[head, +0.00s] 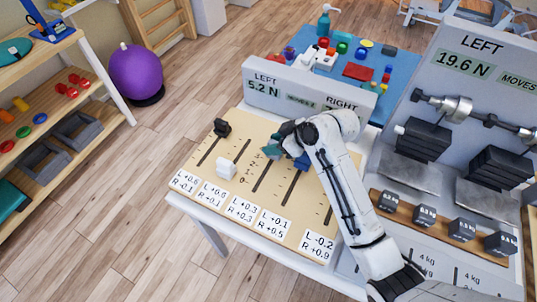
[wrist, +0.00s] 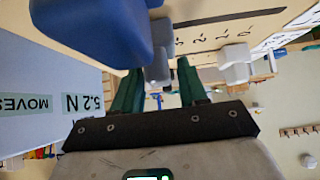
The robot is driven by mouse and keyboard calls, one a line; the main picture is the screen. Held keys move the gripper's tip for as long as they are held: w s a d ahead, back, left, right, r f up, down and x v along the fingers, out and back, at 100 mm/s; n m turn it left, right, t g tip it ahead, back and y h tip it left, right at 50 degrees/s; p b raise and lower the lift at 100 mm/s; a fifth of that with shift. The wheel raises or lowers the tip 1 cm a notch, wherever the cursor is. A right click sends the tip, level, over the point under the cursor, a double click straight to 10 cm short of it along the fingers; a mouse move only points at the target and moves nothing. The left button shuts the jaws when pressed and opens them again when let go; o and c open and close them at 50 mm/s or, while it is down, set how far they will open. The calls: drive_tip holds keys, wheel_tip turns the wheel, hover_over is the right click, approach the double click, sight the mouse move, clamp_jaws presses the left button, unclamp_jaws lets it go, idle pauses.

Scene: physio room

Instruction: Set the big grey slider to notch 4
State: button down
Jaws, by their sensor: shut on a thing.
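A pale wooden slider board (head: 210,152) stands on a white table and has several slots, with number cards along its near edge. My gripper (head: 272,151), with dark green fingers, is over the far part of the middle slot. In the wrist view the fingers (wrist: 160,90) are on both sides of a grey slider knob (wrist: 157,68), shut on it. My gripper hides this knob in the head view. Low scale numbers such as 0 and 2 show beside the slot; the knob's exact notch is hidden. A blue slider (head: 302,163) is close on the right, large in the wrist view (wrist: 95,30).
A white slider (head: 226,170) and a black slider (head: 222,128) are to the left. A display panel (head: 290,90) behind the board reads LEFT 5.2 N; its right reading is hidden. A weight stand (head: 440,190) is on the right. Open floor lies left.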

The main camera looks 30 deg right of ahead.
drive_tip(key=shift+w+d, duration=0.2)
drive_tip(key=shift+d, duration=0.15)
drive_tip(key=c, duration=1)
unclamp_jaws()
drive_tip(key=shift+w+d, duration=0.1)
drive_tip(key=shift+o, duration=0.2)
drive_tip(key=b+v, duration=0.1)
drive_tip(key=v, duration=0.9)
drive_tip(key=shift+s+d+r, duration=0.1)
drive_tip(key=shift+s+r, duration=0.15)
drive_tip(key=shift+s, duration=0.05)
